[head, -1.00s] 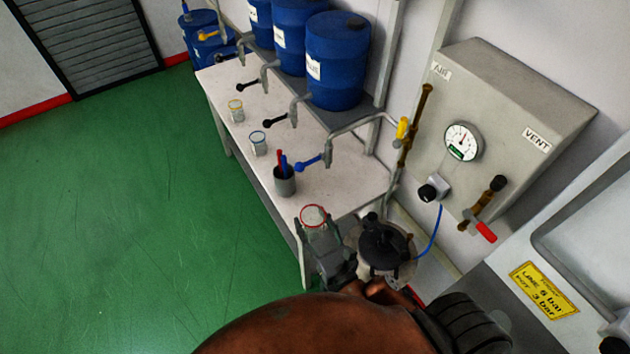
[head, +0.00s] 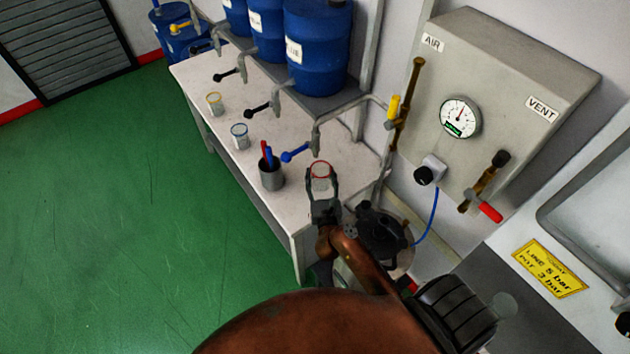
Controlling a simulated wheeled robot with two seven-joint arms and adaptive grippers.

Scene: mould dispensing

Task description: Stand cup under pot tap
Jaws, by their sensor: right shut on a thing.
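A clear cup with a red rim (head: 320,170) is held between the fingers of my right gripper (head: 322,184), over the near end of the white bench. The gripper is shut on it. The pot tap with a blue lever (head: 295,153) hangs from the pipe, and its spout (head: 316,145) is just beyond the cup. The cup looks close below the spout, but I cannot tell whether it touches the bench. The dark-lidded pressure pot (head: 380,232) stands beside the bench, right of my gripper. My left gripper is not in view.
A blue-rimmed cup (head: 240,136) and a yellow-rimmed cup (head: 214,103) stand farther along the bench (head: 275,215). Blue drums (head: 318,45) stand behind. The wall panel (head: 490,110) is at right.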

